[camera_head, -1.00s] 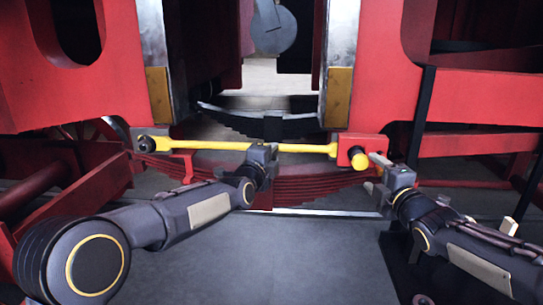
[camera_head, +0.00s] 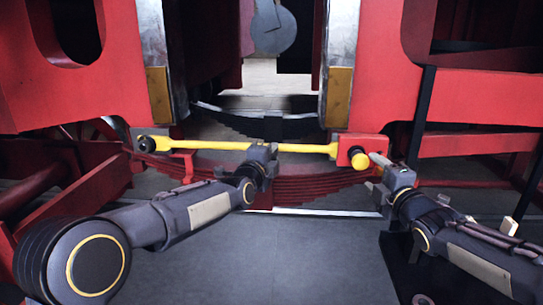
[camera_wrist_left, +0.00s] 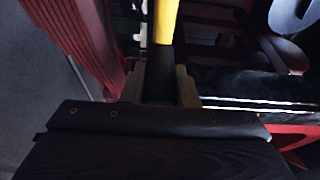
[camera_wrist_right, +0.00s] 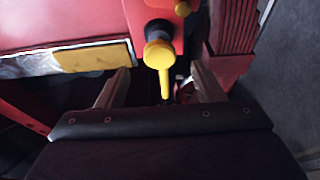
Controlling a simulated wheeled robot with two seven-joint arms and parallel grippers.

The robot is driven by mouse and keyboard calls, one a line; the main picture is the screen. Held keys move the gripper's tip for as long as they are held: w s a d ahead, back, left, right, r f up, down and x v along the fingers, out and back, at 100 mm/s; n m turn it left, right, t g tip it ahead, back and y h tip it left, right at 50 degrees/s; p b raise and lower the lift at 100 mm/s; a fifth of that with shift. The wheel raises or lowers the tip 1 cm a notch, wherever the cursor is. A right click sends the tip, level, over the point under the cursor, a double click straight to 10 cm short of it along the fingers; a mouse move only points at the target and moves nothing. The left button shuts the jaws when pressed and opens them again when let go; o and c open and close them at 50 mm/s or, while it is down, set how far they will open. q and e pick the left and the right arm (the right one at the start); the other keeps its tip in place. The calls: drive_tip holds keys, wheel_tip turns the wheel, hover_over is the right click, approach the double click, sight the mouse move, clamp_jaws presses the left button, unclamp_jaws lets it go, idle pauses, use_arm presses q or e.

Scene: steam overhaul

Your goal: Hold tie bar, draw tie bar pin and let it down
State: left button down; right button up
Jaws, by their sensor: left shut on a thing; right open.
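The yellow tie bar (camera_head: 215,145) spans level between the two red frame sides. My left gripper (camera_head: 263,152) is shut on it right of its middle; the bar (camera_wrist_left: 166,22) also shows between the jaws in the left wrist view. The tie bar pin, with a yellow round head (camera_head: 360,160), sits at the red bracket (camera_head: 347,148) at the bar's right end. In the right wrist view the yellow pin head (camera_wrist_right: 159,53) and a stem lie between and ahead of the open jaws. My right gripper (camera_head: 377,172) is open close to the head, apart from it.
A dark round fitting (camera_head: 147,144) is at the bar's left end. A red leaf spring (camera_head: 310,188) lies behind and below the bar. Red frame plates (camera_head: 385,100) stand on both sides. The grey floor (camera_head: 290,255) in front is clear.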

use_arm(q)
drive_tip(key=shift+r, duration=0.45)
